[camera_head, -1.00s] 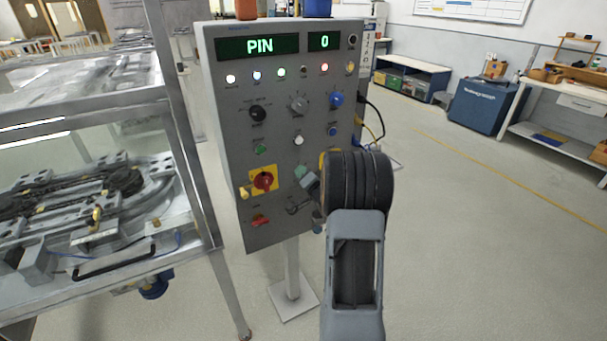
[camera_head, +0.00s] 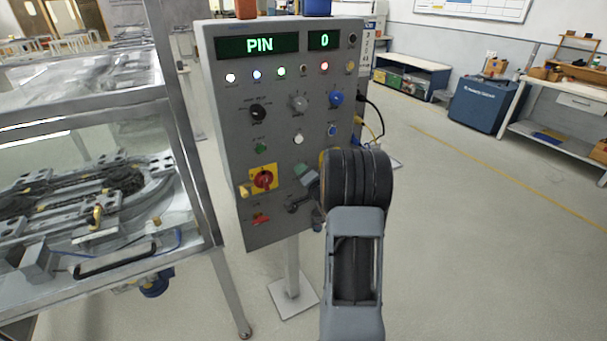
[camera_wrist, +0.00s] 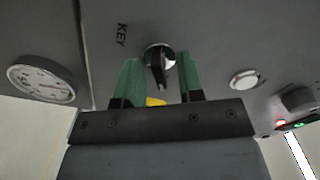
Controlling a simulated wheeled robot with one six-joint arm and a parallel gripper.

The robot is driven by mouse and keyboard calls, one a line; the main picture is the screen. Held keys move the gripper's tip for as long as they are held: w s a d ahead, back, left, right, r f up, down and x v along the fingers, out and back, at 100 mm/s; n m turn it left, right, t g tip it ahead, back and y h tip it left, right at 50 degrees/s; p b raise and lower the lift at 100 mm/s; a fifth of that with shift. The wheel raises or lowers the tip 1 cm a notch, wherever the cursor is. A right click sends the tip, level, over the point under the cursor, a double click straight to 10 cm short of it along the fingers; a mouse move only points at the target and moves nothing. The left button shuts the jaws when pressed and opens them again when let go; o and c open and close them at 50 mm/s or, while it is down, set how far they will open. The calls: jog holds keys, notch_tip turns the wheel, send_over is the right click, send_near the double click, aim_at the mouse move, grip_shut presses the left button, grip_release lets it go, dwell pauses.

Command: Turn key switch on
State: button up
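The key switch (camera_wrist: 159,58) is in the wrist view, a round silver collar with a dark key standing out of it, beside the printed word KEY. My gripper (camera_wrist: 158,66) has its two green fingers spread, one on each side of the key, with a gap to it on both sides. The fingers hold nothing. In the head view the grey control panel (camera_head: 225,135) stands upright, its display reading PIN and 0. My arm hides its lower right part, and only a bit of my gripper (camera_head: 306,174) shows there. I cannot make out the key switch clearly in that view.
A red rotary switch on a yellow plate (camera_head: 263,180) is left of my gripper. In the wrist view a round gauge (camera_wrist: 42,79) and a white button (camera_wrist: 244,78) flank the key. A glass-walled bench (camera_head: 90,200) stands close on the left. The floor on the right is clear.

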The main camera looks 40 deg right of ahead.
jog(key=s+a+b, duration=0.1)
jog(key=s+a, duration=0.1)
jog(key=s, duration=1.1)
jog(key=shift+s, duration=0.35)
jog(key=s+d+f+n+g+h, duration=0.2)
jog(key=s+d+f+g+h, duration=0.15)
jog(key=f+g, duration=0.3)
jog(key=s+a+f+n+g, duration=0.2)
jog(key=s+a+n+g, duration=0.15)
jog(key=g, duration=0.25)
jog(key=s+a+r+n+y+p, duration=0.1)
jog(key=a+r, duration=0.3)
jog(key=a, duration=0.4)
jog(key=s+a+r+n+g+y, duration=0.1)
jog(key=s+a+r+n+y, duration=0.1)
jog(key=a, duration=0.7)
jog(key=s+a+r+n+y+p, duration=0.1)
jog(key=a+r+n+y, duration=0.2)
jog(key=a+r+n, duration=0.2)
jog(key=a+r, duration=0.2)
jog(key=a, duration=0.1)
jog(key=shift+s+a+r+g+p, duration=0.2)
jog(key=shift+s+a+g+p, duration=0.05)
jog(key=shift+s+g+p, duration=0.1)
